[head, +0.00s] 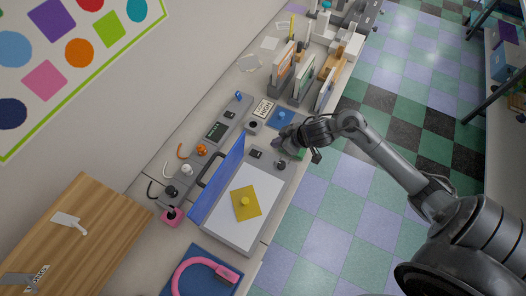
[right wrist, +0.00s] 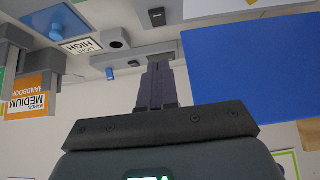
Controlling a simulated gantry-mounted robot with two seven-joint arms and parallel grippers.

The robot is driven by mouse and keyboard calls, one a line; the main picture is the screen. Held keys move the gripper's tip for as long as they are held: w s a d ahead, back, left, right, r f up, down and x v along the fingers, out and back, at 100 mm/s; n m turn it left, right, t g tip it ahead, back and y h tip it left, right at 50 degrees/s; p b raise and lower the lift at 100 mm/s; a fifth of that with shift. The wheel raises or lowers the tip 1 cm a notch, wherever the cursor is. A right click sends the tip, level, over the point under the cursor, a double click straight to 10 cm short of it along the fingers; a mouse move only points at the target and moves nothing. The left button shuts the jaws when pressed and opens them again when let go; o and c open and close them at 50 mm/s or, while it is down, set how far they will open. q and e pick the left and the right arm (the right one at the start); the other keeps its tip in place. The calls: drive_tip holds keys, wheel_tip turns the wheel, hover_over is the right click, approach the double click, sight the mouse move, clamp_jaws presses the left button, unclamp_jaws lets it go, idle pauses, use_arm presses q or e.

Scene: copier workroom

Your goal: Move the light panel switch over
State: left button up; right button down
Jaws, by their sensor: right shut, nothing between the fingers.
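The lid also shows large in the right wrist view (right wrist: 255,68). A small dark switch (head: 257,154) sits on the grey strip at the panel's far end, and a dark round knob (head: 281,166) sits beside it. My right gripper (head: 283,144) is shut and empty, close to this strip on the right of the switch. Its closed fingers (right wrist: 158,85) point ahead in the right wrist view. I cannot tell whether they touch anything. My left gripper is out of view.
Upright dividers (head: 304,82) are farther back. A pink-handled item (head: 183,275) is near. The aisle floor is clear.

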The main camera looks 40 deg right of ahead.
hover_over(257, 153)
drive_tip(key=s, duration=0.2)
drive_tip(key=f, duration=0.8)
drive_tip(key=shift+s+d, duration=0.1)
drive_tip(key=shift+d, duration=0.15)
drive_tip(key=f, duration=0.3)
drive_tip(key=shift+s+d, duration=0.1)
drive_tip(key=shift+s, duration=0.15)
drive_tip(key=shift+f, duration=0.45)
